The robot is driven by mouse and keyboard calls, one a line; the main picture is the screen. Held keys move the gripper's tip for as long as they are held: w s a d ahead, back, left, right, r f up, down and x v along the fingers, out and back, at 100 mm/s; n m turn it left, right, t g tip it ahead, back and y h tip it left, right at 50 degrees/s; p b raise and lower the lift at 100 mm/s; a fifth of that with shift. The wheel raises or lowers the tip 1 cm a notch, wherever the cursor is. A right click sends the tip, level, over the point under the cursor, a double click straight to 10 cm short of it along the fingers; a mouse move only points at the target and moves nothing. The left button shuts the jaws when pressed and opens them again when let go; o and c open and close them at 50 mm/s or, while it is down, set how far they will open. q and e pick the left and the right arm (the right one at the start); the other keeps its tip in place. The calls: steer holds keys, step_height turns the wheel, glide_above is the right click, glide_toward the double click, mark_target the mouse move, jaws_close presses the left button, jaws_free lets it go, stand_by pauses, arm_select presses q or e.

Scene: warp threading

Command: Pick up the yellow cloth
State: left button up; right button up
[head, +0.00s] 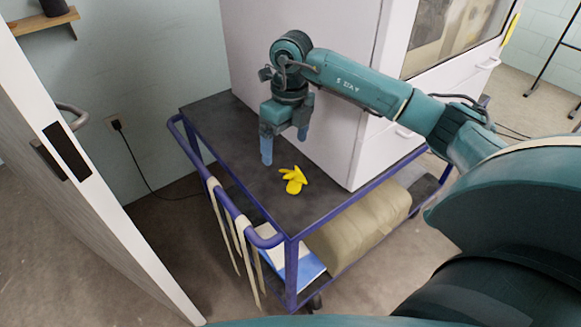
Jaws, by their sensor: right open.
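The yellow cloth (294,181) lies crumpled on the dark top of the blue-framed cart (225,135), near its front left part. My right gripper (285,147) points down above the cart top, a little behind and to the left of the cloth. Its two blue fingers are spread apart with nothing between them. It does not touch the cloth. My left gripper is out of view.
A large white cabinet (290,90) stands on the cart, close behind and right of the cloth. Tan straps (245,245) hang from the cart's handle. A wrapped bundle (360,222) lies on the lower shelf. An open door (85,190) stands at the left.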

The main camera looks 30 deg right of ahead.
steer(key=shift+w+d+f+h+b, duration=0.15)
steer(key=shift+d+f+h+b, duration=0.25)
steer(key=shift+d+f+b, duration=0.75)
steer(key=b, duration=0.3)
glide_above(291, 172)
steer(key=f, duration=0.2)
steer(key=s+f, duration=0.1)
steer(key=f, duration=0.1)
steer(key=shift+a+f, duration=0.1)
steer(key=shift+f, duration=0.05)
steer(key=shift+w+f+b, duration=0.1)
steer(key=shift+f+b, duration=0.45)
steer(key=f+b, duration=0.2)
steer(key=f, duration=0.1)
steer(key=shift+w+b, duration=0.35)
steer(key=shift+b, duration=0.05)
step_height(291, 172, down, 2)
steer(key=shift+f+b, duration=0.1)
steer(key=shift+b, duration=0.7)
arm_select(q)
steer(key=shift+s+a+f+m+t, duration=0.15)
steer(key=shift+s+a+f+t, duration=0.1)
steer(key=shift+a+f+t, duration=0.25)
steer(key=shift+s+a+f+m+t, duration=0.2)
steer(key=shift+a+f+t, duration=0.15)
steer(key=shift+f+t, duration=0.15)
arm_select(e)
steer(key=c, duration=1.1)
